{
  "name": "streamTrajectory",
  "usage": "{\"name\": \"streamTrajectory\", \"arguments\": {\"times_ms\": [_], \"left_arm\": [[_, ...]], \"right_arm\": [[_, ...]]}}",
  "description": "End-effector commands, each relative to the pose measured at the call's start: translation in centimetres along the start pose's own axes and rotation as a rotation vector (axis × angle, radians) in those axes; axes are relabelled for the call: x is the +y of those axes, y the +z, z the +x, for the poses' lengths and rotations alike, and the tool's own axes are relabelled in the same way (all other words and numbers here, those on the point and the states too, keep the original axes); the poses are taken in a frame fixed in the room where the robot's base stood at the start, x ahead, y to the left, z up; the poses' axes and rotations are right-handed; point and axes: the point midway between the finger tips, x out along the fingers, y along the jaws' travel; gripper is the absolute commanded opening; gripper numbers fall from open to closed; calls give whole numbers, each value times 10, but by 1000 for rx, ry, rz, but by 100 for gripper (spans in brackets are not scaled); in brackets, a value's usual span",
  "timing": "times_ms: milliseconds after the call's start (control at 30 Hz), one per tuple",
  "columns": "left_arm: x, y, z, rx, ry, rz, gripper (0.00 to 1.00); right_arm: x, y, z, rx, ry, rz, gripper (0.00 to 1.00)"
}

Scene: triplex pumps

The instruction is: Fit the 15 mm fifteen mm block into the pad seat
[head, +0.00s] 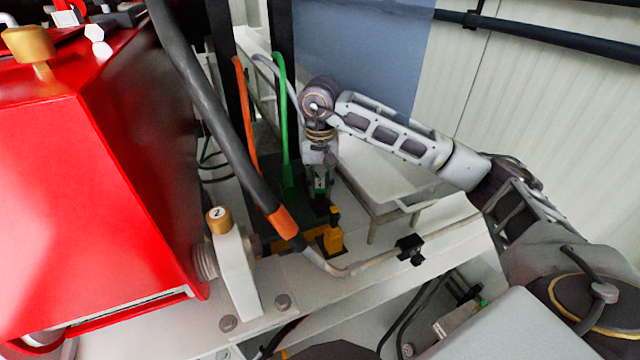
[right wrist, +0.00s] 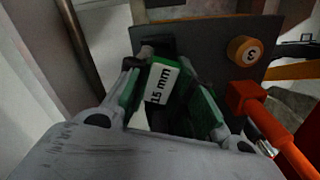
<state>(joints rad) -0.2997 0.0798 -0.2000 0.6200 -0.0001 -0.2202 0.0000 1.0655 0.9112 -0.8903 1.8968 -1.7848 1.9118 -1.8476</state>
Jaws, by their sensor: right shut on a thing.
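My right gripper (head: 320,190) points down behind the dark hose in the head view. In the right wrist view the right gripper (right wrist: 172,92) is shut on a green block (right wrist: 182,82) with a white label reading "15 mm". The block lies between the two fingers, and its far end is close to a dark plate (right wrist: 205,38). A dark opening (right wrist: 156,46) shows in that plate just beyond the block; I cannot tell whether this is the pad seat, or whether the block touches it. My left gripper is not in view.
A red pump housing (head: 120,190) fills the left. A dark hose with an orange band (head: 283,222) crosses near my right gripper. A yellow bracket (head: 333,240) stands just below it. In the wrist view, an orange knob (right wrist: 246,51) marked 3 and a red-orange part (right wrist: 250,100) lie right.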

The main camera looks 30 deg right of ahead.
Motion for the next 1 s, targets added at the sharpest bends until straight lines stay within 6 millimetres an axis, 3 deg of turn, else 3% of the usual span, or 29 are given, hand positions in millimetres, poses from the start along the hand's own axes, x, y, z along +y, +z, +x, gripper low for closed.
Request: {"name": "streamTrajectory", "arguments": {"times_ms": [67, 100, 233, 1000], "left_arm": [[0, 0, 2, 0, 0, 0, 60], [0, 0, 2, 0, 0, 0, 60], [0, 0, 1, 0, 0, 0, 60], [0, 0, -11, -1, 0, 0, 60]], "right_arm": [[0, 0, 2, 0, 0, 0, 0], [0, 0, 2, 0, 0, 0, 26], [0, 0, 1, 0, 0, 0, 43], [0, 0, -10, 0, 0, 0, 44]]}}
